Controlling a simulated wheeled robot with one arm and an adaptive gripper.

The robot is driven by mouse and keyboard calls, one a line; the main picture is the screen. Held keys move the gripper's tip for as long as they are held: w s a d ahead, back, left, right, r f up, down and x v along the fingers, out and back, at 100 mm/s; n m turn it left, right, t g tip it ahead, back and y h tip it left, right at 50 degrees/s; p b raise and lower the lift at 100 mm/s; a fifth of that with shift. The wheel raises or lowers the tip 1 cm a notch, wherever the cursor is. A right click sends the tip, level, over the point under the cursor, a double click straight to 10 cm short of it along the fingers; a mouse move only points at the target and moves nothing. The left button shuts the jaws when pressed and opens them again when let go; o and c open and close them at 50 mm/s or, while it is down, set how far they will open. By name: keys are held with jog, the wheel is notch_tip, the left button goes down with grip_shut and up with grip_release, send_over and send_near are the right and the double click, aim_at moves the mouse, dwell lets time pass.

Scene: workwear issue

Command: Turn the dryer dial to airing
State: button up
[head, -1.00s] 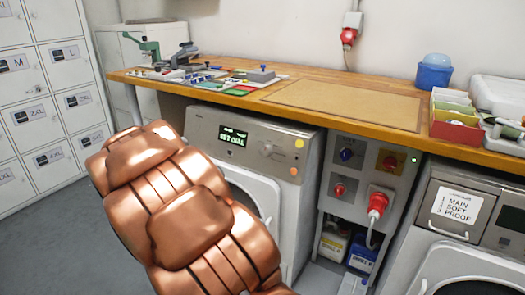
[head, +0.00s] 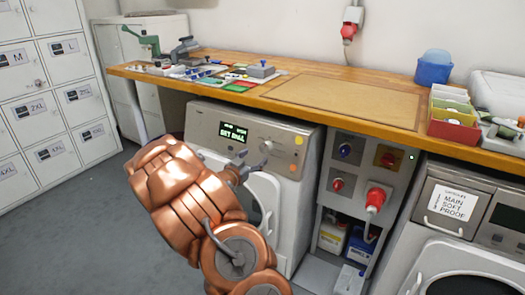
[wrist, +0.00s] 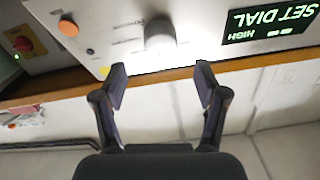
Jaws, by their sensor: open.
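The wrist view is upside down; there the display (wrist: 270,22) reads "SET DIAL" and "HIGH", and the dial (wrist: 160,35) sits just beyond my fingertips. My gripper (wrist: 161,78) is open and empty, its two fingers apart and roughly centred on the dial, not around it. In the head view my gripper (head: 243,166) is just left of and below the dial. The dial's pointer and markings are too small to read.
The worktop (head: 390,126) edge overhangs the panel. A socket box (head: 340,183) with a red plug (head: 375,198) stands to the right. Grey lockers (head: 45,100) are at left, with open floor between.

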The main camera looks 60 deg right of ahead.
aim_at(264, 149)
jog(key=shift+w+d, duration=0.2)
jog(key=shift+d, duration=2.9)
jog(key=c, duration=1.1)
